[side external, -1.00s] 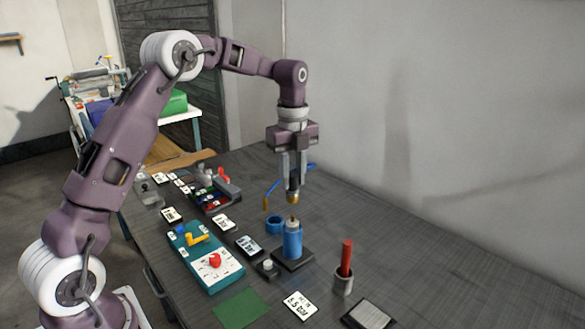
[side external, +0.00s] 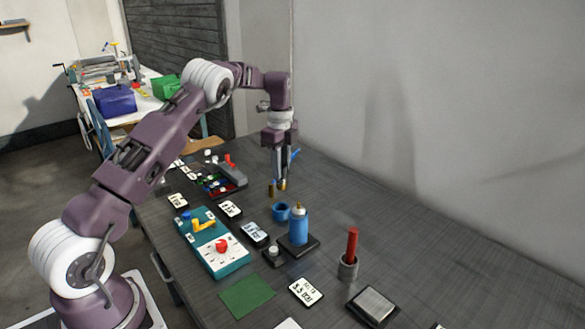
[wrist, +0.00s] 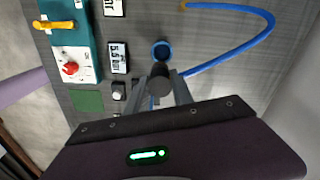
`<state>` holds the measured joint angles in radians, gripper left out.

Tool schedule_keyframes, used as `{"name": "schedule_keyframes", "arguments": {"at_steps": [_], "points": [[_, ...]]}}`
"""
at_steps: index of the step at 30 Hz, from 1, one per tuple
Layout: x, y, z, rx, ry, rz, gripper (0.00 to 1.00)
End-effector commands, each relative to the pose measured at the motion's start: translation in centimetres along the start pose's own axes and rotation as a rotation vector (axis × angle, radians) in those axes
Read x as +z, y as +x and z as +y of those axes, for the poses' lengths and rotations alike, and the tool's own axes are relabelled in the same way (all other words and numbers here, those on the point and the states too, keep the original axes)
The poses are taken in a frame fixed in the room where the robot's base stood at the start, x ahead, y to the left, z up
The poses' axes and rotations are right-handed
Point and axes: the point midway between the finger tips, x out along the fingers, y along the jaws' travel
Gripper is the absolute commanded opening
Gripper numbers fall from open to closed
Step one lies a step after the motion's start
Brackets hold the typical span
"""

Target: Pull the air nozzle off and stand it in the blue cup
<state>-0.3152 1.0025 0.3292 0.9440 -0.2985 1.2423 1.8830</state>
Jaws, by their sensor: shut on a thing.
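My gripper (side external: 281,181) points down, shut on the air nozzle, whose brass end (side external: 282,186) shows below the fingertips. In the wrist view the nozzle (wrist: 159,79) is a dark cylinder between the fingers. The blue cup (side external: 281,212) stands on the table just below the nozzle, with a visible gap. In the wrist view its open mouth (wrist: 161,47) lies just beyond the nozzle. Whether the nozzle is centred over the cup I cannot tell.
A blue hose (wrist: 262,32) curves beside the cup. A teal panel (side external: 213,243) lies left; a red rod in a grey holder (side external: 350,252) stands right.

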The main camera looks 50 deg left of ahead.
Motion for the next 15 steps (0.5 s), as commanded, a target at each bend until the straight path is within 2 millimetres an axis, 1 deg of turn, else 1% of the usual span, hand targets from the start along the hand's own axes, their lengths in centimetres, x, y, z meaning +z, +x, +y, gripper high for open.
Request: {"name": "schedule_keyframes", "arguments": {"at_steps": [1, 3, 13, 15], "points": [[0.64, 0.4, -0.4, -0.003, -0.023, -0.005, 0.0], [1.09, 0.63, -0.68, -0.007, -0.041, -0.008, 0.0], [1.16, 0.63, -0.7, -0.008, -0.041, -0.008, 0.0], [1.13, 1.19, -0.66, -0.005, -0.041, -0.008, 0.0]]}}
